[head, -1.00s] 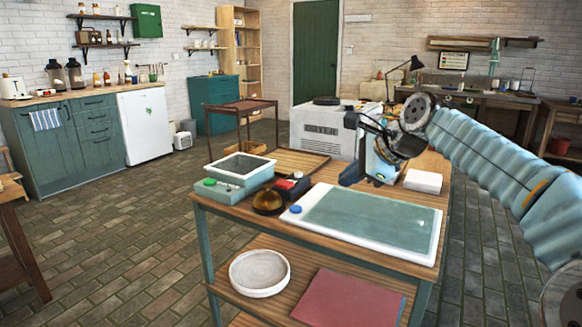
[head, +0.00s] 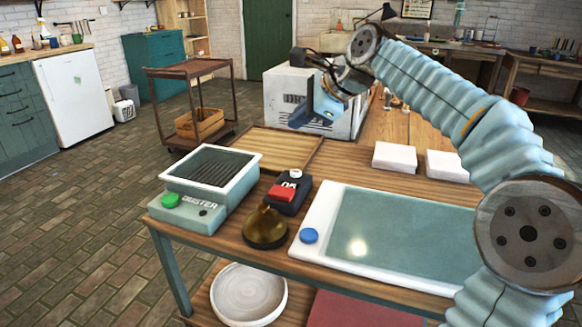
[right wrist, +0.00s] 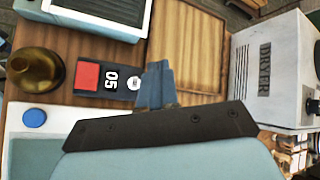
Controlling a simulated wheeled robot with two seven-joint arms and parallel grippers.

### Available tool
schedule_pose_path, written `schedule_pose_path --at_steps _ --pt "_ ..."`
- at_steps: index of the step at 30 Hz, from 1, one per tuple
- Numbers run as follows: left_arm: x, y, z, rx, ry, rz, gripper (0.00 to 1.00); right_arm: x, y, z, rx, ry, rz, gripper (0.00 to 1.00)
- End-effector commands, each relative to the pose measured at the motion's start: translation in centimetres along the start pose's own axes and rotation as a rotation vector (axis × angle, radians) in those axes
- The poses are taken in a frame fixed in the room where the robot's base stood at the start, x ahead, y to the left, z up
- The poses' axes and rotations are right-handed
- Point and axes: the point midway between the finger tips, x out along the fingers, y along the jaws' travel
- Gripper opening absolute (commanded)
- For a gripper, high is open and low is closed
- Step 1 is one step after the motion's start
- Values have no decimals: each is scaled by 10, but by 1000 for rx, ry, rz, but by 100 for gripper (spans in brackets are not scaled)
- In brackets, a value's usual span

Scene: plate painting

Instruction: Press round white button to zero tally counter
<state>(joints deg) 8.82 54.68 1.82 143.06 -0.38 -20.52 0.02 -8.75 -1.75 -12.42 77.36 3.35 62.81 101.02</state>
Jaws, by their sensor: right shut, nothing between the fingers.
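The tally counter (head: 290,196) is a small dark box on the wooden table, with a red button (head: 284,192) and a round white button (head: 296,174) at its far end. In the right wrist view the counter (right wrist: 108,82) shows "05" between the red button and the round white button (right wrist: 133,83). My right gripper (head: 302,118) is shut and empty, above the table beyond the counter. In the right wrist view its blue fingers (right wrist: 157,72) appear just right of the white button, apart from it. My left gripper is out of view.
A brass bell-like dome (head: 265,228) stands beside the counter. A duster box (head: 190,215) is to the left, a white-framed panel with a blue button (head: 309,236) to the right. Behind are a wooden tray (head: 275,147), a white dryer (head: 290,92) and white blocks (head: 395,158).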

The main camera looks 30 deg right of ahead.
Motion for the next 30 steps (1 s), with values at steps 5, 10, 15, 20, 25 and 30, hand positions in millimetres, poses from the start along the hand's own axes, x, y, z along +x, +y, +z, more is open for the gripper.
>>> schedule_pose_path --at_steps 5,10,15,20,25,30 --pt "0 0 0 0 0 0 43 1 1 -1 0 0 1 0" --pt "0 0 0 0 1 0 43 11 8 -8 0 0 2 0" --pt "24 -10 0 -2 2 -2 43 33 24 -24 0 0 0 0" --pt "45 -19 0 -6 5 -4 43 48 35 -34 -1 0 0 0" --pt "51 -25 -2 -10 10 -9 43 57 42 -41 0 0 1 0" --pt "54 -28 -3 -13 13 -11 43 61 45 -44 0 0 1 0"
